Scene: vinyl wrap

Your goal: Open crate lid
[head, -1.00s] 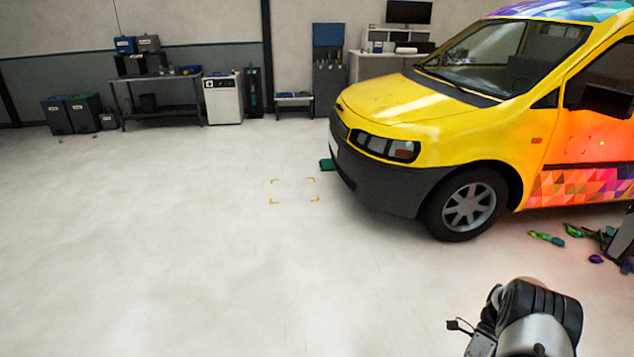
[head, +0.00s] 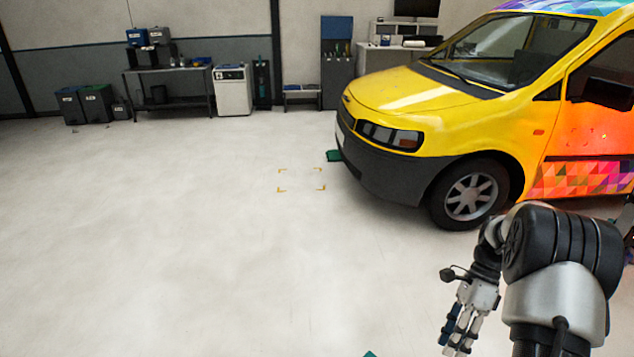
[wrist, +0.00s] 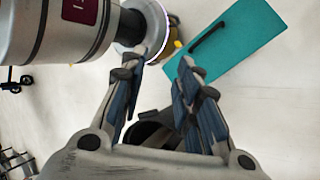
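A teal, flat-topped crate or lid with a dark bar handle (wrist: 236,42) shows at the upper right of the wrist view, above the pale floor. A small teal corner (head: 370,354), probably the same thing, shows at the bottom edge of the head view. My gripper (wrist: 157,75) is open and empty, its fingers apart; its right fingertips overlap the teal thing's near left edge in the picture, but I cannot tell the distance. In the head view my gripper (head: 456,345) hangs low, right of the teal corner. The crate's sides are mostly hidden.
A yellow van (head: 430,110) stands at the right, with a green object (head: 334,156) by its bumper. Yellow corner marks (head: 301,179) lie on the floor. Bins (head: 84,105) and a workbench (head: 170,90) line the back wall. The floor at left and middle is clear.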

